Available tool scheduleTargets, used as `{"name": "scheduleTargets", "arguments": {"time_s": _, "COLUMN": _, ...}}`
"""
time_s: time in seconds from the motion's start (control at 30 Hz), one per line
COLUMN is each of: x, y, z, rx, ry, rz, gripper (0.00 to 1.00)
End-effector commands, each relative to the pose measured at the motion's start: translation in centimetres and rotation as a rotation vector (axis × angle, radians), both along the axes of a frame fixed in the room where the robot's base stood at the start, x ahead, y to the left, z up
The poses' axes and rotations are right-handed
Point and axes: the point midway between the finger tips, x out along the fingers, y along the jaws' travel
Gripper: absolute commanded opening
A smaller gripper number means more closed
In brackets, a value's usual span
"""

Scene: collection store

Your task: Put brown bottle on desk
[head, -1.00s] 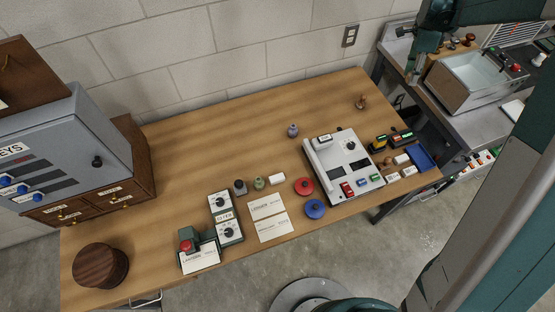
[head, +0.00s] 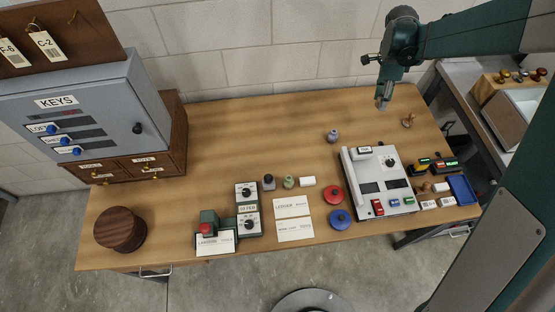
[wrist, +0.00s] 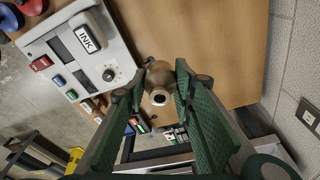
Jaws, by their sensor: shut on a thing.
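My gripper (head: 383,104) hangs over the back right part of the wooden desk (head: 265,125). In the wrist view my gripper (wrist: 160,95) is shut on a brown bottle (wrist: 158,78), with a finger on each side. The bottle's pale-ringed dark mouth points toward the wrist camera. The desk (wrist: 225,50) lies beyond the bottle, apparently some way below it. In the head view the bottle is too small and covered to make out clearly.
A grey key cabinet (head: 85,115) stands at left. The desk's back middle is clear.

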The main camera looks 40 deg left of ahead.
Motion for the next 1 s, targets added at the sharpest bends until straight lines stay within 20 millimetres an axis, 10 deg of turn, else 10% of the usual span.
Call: {"name": "scheduleTargets", "arguments": {"time_s": 1.0, "x": -20.5, "y": 18.8, "z": -6.4, "rx": 0.0, "ry": 0.0, "rz": 0.279, "gripper": 0.12}}
